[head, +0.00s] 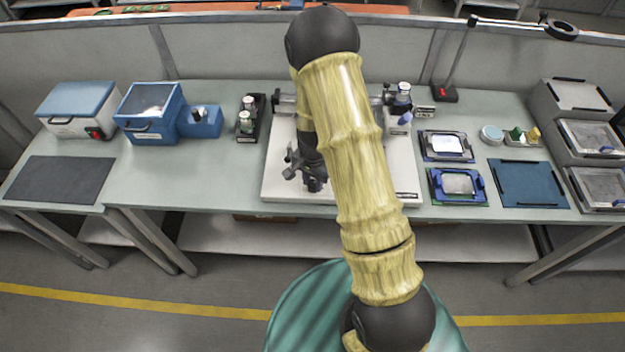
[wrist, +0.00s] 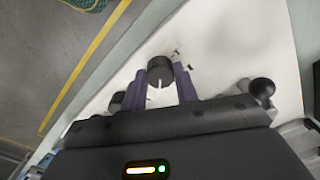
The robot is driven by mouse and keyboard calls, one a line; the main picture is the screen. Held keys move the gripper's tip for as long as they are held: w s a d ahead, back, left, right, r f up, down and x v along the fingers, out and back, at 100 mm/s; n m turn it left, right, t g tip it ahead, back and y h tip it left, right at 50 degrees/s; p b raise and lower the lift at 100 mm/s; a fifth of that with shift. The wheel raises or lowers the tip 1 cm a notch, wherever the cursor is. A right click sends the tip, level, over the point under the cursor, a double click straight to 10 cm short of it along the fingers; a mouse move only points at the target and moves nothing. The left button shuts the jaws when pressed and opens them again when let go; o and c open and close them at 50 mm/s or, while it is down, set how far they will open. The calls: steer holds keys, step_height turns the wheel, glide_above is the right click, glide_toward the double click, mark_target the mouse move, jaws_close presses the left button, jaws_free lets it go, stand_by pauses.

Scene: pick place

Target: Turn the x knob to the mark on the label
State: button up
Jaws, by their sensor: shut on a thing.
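A dark round knob (wrist: 160,68) with a pale pointer line stands on the white base plate (wrist: 222,52) in the wrist view. My gripper (wrist: 161,82) has its two dark purple fingers on either side of this knob and is shut on it. In the head view my gripper (head: 314,184) is low over the front left part of the white plate (head: 282,184). My arm hides much of the plate there. Small dark marks (wrist: 176,52) lie on the plate beside the knob. I cannot read any label lettering or tell which axis the knob is for.
A dark ball-ended part (wrist: 262,88) is right of my fingers. On the bench (head: 205,180), blue boxes (head: 150,110) stand left. Framed chip parts (head: 447,146), a blue mat (head: 527,184) and grey trays (head: 590,138) are right. A lamp (head: 462,50) stands behind.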

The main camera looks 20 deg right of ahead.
steer(key=shift+n, duration=0.3)
steer(key=n+b, duration=0.1)
steer(key=n, duration=0.3)
steer(key=n+b, duration=0.1)
steer(key=n, duration=0.3)
steer(key=shift+d+n, duration=0.1)
steer(key=shift+n, duration=0.3)
steer(key=n, duration=0.4)
steer(key=shift+n, duration=2.2)
steer(key=shift+w, duration=0.1)
steer(key=o, duration=1)
